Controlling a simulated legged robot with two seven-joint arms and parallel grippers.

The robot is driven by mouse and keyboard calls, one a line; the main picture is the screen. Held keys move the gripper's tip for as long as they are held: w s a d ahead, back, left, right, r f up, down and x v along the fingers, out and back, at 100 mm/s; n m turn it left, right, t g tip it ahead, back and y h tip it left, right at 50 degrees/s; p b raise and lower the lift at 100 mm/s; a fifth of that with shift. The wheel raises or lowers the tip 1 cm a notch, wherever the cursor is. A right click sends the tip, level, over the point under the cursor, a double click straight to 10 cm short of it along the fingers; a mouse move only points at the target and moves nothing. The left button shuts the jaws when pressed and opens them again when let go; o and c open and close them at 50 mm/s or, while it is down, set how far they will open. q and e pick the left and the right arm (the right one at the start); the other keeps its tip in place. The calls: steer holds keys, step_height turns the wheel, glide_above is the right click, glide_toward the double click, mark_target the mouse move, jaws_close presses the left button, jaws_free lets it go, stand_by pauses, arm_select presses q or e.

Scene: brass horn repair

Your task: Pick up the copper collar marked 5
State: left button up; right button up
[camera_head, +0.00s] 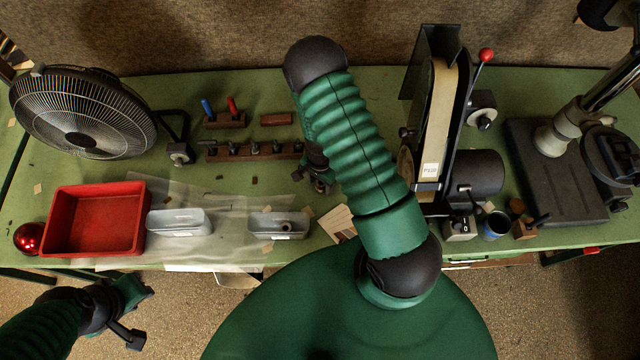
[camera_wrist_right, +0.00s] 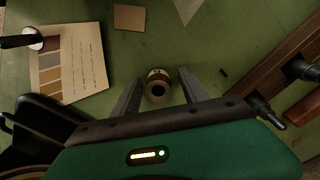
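In the right wrist view a small brownish ring-shaped collar (camera_wrist_right: 157,84) with a pale label band stands on the green bench. Its number is too small to read. My right gripper (camera_wrist_right: 161,88) is open, with one finger on each side of the collar and gaps showing between. In the head view my right gripper (camera_head: 322,185) is partly hidden by my own arm, and that collar cannot be made out. Another ring-like piece (camera_head: 286,226) lies in the right grey tray (camera_head: 262,234). My left gripper (camera_head: 138,312) is open and empty, off the bench's front edge.
Wooden tool blocks (camera_head: 252,152) are behind. A belt sander (camera_head: 437,130) stands right. A swatch card (camera_wrist_right: 68,63) lies left of the collar.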

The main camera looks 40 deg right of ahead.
steer(key=shift+s, duration=0.1)
steer(key=c, duration=0.5)
steer(key=shift+d, duration=0.25)
jaws_close()
